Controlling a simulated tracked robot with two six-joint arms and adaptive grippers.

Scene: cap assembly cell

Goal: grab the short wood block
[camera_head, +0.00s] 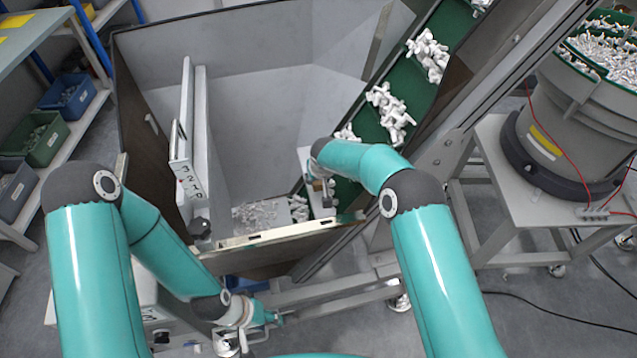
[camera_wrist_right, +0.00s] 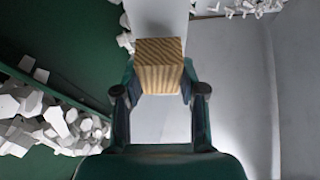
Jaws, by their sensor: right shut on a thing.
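The short wood block (camera_wrist_right: 159,68) shows in the right wrist view, with striped light-brown grain. It sits between the two fingers of my right gripper (camera_wrist_right: 160,98), which is shut on it. In the head view my right gripper (camera_head: 325,192) is over the front right part of the grey hopper, and the block cannot be made out there. My left gripper (camera_head: 274,318) is low at the bottom centre of the head view, below the hopper's front edge. Its fingers are too small to tell whether they are open or shut.
The grey hopper (camera_head: 250,110) holds loose white parts (camera_head: 256,214) at its bottom. A green conveyor (camera_head: 375,140) carrying white parts climbs to the right. A bowl feeder (camera_head: 570,120) stands on a table at right. Shelves with bins (camera_head: 45,140) stand at left.

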